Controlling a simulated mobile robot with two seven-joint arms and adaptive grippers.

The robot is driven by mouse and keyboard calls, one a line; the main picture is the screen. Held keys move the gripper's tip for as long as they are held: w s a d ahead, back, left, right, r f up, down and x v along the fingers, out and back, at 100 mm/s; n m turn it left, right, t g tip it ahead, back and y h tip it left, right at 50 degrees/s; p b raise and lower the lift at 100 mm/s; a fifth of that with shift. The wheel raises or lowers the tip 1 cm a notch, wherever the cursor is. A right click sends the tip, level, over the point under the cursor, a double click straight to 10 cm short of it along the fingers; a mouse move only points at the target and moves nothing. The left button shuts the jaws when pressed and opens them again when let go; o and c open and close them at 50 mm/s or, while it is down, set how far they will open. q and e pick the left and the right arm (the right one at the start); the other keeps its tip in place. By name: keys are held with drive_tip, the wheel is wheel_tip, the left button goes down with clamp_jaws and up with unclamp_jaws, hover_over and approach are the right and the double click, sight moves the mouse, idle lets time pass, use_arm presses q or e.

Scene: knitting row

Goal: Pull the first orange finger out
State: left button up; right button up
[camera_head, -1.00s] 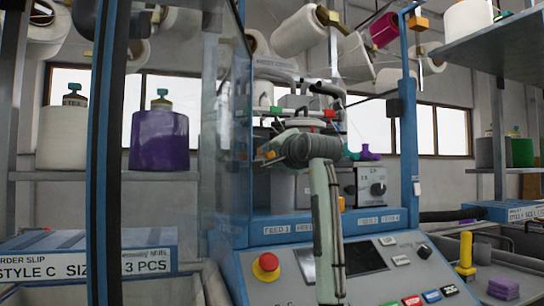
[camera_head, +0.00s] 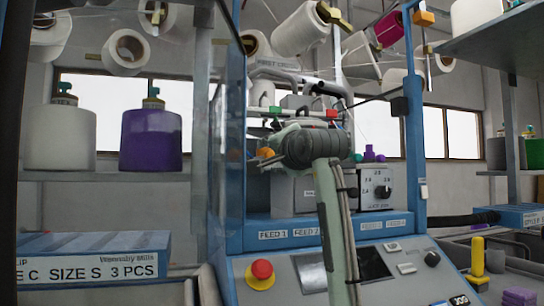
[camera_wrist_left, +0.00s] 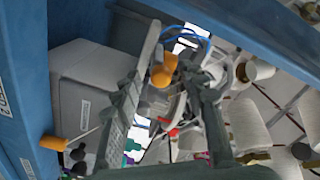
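My left gripper (camera_head: 264,156) is in front of the knitting machine, reaching leftward from my wrist; its fingers are small and partly hidden in the head view. An orange piece (camera_head: 266,153) shows at its fingertips. In the left wrist view, the two fingers of the left gripper (camera_wrist_left: 168,62) stand apart. An orange piece (camera_wrist_left: 163,70) with a rounded end shows between them near the tips; I cannot tell whether they touch it. A second orange knob (camera_wrist_left: 53,143) on a thin rod is at the left, outside the fingers. My right gripper is not in view.
A clear panel (camera_head: 228,130) and blue frame stand left of the gripper. Below is a control panel with a red button (camera_head: 261,274). A grey dial box (camera_head: 376,187) is to the right. Yarn cones hang above; a purple cone (camera_head: 151,139) stands at left.

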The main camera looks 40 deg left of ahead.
use_arm(q)
drive_tip(key=v, duration=1.2)
idle(0.5)
